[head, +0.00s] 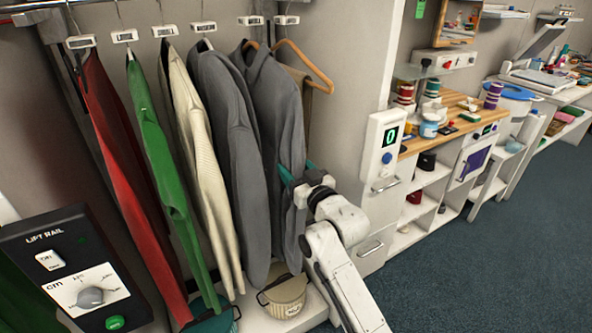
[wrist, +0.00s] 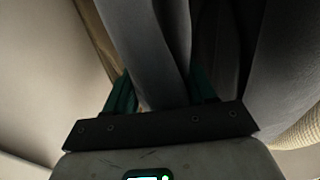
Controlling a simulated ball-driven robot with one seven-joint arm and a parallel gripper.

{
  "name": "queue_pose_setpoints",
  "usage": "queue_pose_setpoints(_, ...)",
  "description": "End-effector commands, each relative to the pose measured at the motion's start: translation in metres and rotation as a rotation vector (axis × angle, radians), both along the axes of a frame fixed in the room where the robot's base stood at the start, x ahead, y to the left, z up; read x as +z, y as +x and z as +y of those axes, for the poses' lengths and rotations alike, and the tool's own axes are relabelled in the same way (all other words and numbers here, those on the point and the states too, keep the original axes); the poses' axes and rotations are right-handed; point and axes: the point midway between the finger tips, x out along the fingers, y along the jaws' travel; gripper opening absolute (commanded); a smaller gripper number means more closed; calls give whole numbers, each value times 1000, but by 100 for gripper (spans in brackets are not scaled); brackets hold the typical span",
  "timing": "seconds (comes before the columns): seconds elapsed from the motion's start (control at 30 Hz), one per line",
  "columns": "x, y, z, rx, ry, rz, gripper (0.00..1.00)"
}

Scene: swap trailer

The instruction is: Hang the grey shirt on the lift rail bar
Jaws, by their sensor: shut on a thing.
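A grey shirt (head: 273,105) is on an orange wooden hanger (head: 308,68) at the right end of the row of clothes in the head view. A second grey garment (head: 222,125) hangs just left of it, partly overlapped. My gripper (head: 287,174) is at the shirt's right side, its teal fingers partly hidden by cloth. In the wrist view, grey cloth (wrist: 160,45) runs between the two teal fingers of my gripper (wrist: 163,90), which is shut on it. The lift rail bar (head: 75,5) shows at the top left. I cannot tell whether the shirt's hanger hook is on it.
Red (head: 120,165), green (head: 165,165) and cream (head: 200,145) garments hang to the left. A lift rail control box (head: 75,270) stands at lower left. A pot (head: 285,297) sits below the clothes. A shelf unit (head: 425,190) stands right; blue floor (head: 470,270) is clear.

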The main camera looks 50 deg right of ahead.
Motion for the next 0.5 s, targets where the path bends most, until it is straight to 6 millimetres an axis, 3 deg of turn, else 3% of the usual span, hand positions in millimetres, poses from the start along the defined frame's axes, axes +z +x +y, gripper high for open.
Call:
queue_pose_setpoints(0.27,-2,1,0,1,3,6,8)
queue_pose_setpoints(0.3,-2,1,0,1,3,6,57)
queue_pose_setpoints(0.5,-2,1,0,0,2,5,76)
